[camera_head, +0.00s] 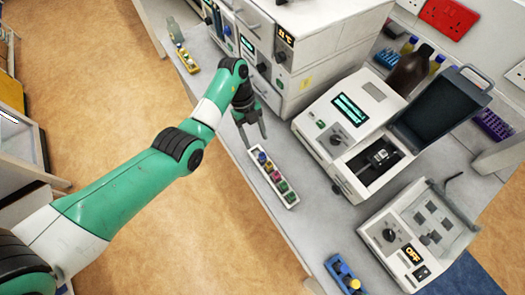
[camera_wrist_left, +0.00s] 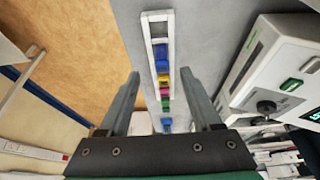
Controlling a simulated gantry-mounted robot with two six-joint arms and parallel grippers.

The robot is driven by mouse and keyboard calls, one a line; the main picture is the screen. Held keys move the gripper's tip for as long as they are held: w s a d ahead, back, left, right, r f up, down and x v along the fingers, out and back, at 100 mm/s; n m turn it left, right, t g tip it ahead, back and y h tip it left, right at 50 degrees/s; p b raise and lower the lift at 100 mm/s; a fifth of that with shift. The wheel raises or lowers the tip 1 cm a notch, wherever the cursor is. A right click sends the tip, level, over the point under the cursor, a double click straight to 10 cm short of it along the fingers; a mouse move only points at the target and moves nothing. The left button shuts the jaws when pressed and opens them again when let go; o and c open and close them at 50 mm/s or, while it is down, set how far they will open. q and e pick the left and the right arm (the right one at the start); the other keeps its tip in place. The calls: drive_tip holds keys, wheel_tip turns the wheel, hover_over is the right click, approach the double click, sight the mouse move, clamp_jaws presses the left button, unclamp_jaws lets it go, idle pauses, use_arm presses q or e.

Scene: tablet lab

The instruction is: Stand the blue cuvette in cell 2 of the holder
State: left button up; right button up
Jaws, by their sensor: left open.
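A narrow white rack (camera_head: 291,205) lies along the bench's front edge with several coloured cuvettes in a row. A blue cuvette (camera_head: 262,157) is at its far end, beside yellow, pink and green ones. In the left wrist view the rack (camera_wrist_left: 147,30) runs away between my fingers, with the blue cuvette (camera_wrist_left: 161,55) and another blue piece (camera_wrist_left: 167,125). My left gripper (camera_head: 253,142) is open and empty, just beyond the rack's far end. The open chamber of the white instrument holds a dark holder (camera_head: 381,157); its cells are too small to tell. My right gripper is not in view.
The instrument's dark lid (camera_head: 436,108) stands open. A second device marked OFF (camera_head: 412,250) is nearer. A blue tray (camera_head: 340,271) lies at the near edge, and a yellow rack (camera_head: 187,59) at the far left. Bench between the rack and instrument is clear.

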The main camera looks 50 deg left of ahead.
sight(262, 154)
use_arm(q)
drive_tip(key=x, duration=0.2)
drive_tip(key=b+x, duration=0.1)
drive_tip(key=x, duration=0.4)
drive_tip(key=shift+d+f, duration=0.15)
drive_tip(key=shift+d, duration=0.3)
clamp_jaws()
